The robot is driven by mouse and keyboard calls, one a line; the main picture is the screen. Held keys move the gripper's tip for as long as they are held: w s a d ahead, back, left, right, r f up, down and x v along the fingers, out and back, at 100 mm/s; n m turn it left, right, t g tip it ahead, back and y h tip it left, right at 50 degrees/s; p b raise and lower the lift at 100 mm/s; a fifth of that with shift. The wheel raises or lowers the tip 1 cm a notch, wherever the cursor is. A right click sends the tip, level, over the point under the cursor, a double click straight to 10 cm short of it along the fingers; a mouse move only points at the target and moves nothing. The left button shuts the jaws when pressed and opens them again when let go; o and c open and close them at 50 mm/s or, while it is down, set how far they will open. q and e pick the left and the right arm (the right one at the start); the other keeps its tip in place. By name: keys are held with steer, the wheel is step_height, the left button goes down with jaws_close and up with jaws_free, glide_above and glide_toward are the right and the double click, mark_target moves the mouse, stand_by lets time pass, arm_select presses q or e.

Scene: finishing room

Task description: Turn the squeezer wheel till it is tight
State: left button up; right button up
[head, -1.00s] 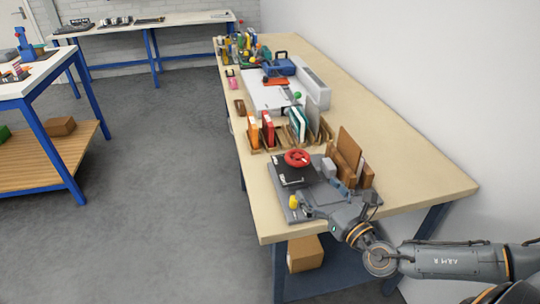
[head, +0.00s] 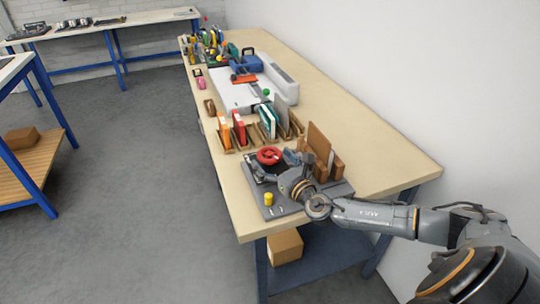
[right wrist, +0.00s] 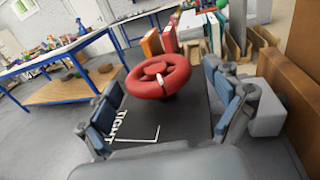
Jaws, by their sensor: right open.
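The red squeezer wheel (head: 270,155) stands over a dark plate on the near end of the long bench. My right gripper (head: 286,172) is just in front of the wheel in the head view. In the right wrist view its blue-padded fingers (right wrist: 168,108) are spread, with the wheel ahead between them and nothing held. I cannot tell whether they touch it. My left gripper is not in view.
A yellow-topped item (head: 268,199) stands on the grey base at the front. Brown boards (head: 319,148) stand upright right of the wheel, and a rack of coloured books (head: 239,128) is behind. A light grey block (right wrist: 262,112) is close to the right finger.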

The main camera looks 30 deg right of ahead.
steer(key=shift+w, duration=0.5)
steer(key=c, duration=1.2)
steer(key=m+h+p, duration=0.1)
steer(key=p, duration=0.1)
steer(key=m+h+p, duration=0.1)
steer(key=h+p, duration=0.1)
steer(key=shift+a+r, duration=0.15)
steer(key=shift+r, duration=0.25)
steer(key=shift+f+m+g+h+p, duration=0.2)
steer(key=shift+m+g+h+p, duration=0.35)
steer(key=shift+m+h, duration=0.4)
steer(key=shift+f+m+g+h, duration=0.1)
steer(key=shift+m+g+h, duration=0.15)
steer(key=shift+h, duration=0.7)
